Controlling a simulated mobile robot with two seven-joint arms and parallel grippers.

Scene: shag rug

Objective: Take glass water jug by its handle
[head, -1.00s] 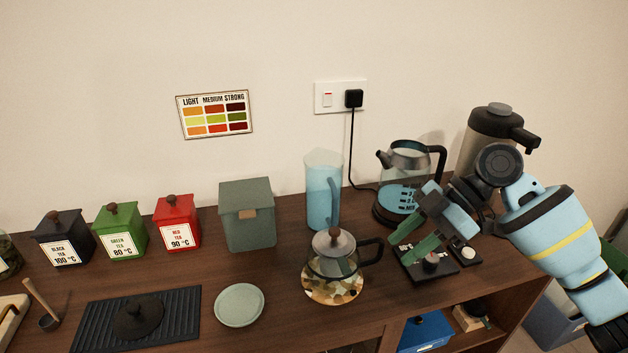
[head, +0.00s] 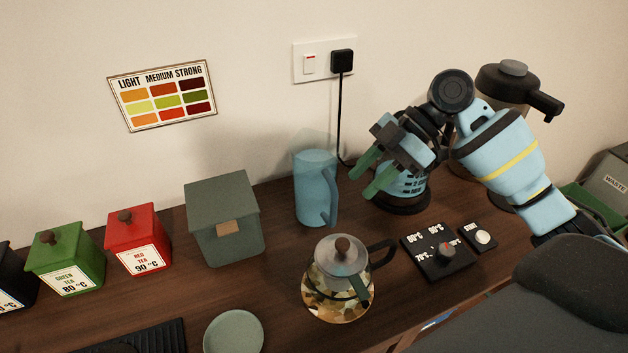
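The glass water jug (head: 312,188) stands upright on the wooden counter near the wall, left of the kettle. It is a tall clear jug filled with blue water, and its handle points right and toward me. My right gripper (head: 362,174) is to the right of the jug, in front of the glass kettle. Its two green fingers are apart with nothing visible between them, and they point left toward the jug, not touching the handle as far as I can see. My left gripper is not in view.
The glass kettle (head: 405,186) is partly hidden behind my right gripper. A glass teapot (head: 340,262) stands in front of the jug. A grey-green box (head: 222,220) is to its left. A black control panel (head: 438,262) lies at right, and a dark flask (head: 500,92) stands behind my arm.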

